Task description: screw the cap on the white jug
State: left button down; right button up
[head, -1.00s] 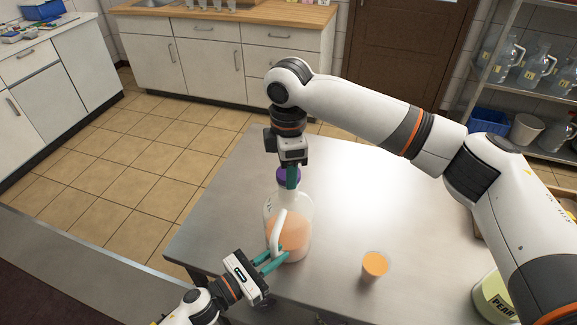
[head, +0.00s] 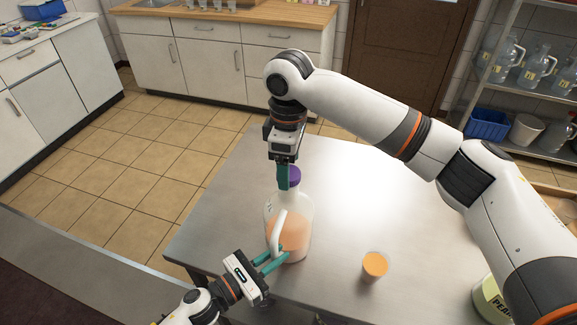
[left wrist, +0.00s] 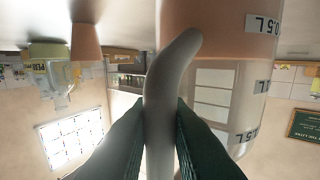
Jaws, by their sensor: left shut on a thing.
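The white jug (head: 302,210) stands upright on the metal table, translucent, with orange liquid in its lower part. My left gripper (head: 272,261) is shut on the jug's handle; the left wrist view shows the handle (left wrist: 172,85) between both dark green fingers, beside the jug's marked wall (left wrist: 225,70).
An orange-filled cup (head: 375,266) stands on the table (head: 350,190) to the jug's right. A pale green container marked PEAR (head: 490,300) is partly hidden behind my right arm at lower right. The table between jug and cup is clear. Shelves with jugs stand at the far right.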

notch_tip(320, 180, up, 11)
jog(key=shift+f, duration=0.15)
pick_arm(q)
jog(key=c, duration=1.3)
grip_release()
pick_arm(e)
notch_tip(320, 180, down, 4)
jog(key=b, duration=0.3)
jog(key=shift+b, duration=0.35)
pick_arm(q)
jog(key=v, duration=1.2)
